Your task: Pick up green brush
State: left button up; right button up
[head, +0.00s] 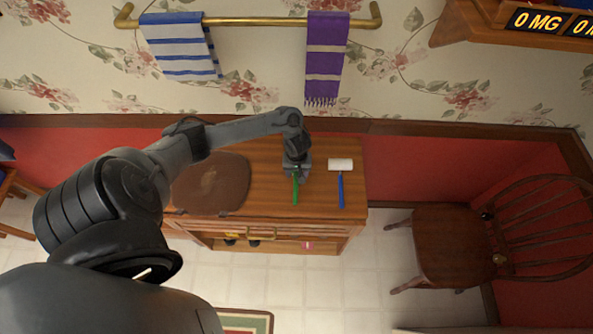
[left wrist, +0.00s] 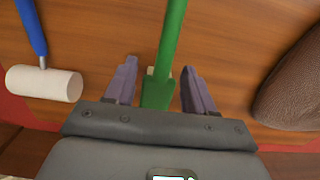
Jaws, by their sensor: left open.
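The green brush (head: 295,188) lies on the wooden cabinet top, its handle toward the front edge. My left gripper (head: 297,171) is over its back end, and the arm hides that end in the head view. In the left wrist view the green brush (left wrist: 168,50) runs between the two spread fingers of my left gripper (left wrist: 158,92), with a gap on each side. A bit of pale bristle shows beside it. The fingers are open and hold nothing. My right gripper is not in view.
A white roller with a blue handle (head: 341,186) lies just right of the brush on the cabinet (head: 265,200). A brown leathery item (head: 212,185) lies to the left. A wooden chair (head: 450,245) stands at right. Towels (head: 325,55) hang on the wall behind.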

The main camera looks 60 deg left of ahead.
aim_at(296, 175)
pick_arm(q)
notch_tip(296, 175, down, 4)
jog(key=shift+s+a+b, duration=0.15)
jog(key=shift+b, duration=0.35)
grip_shut()
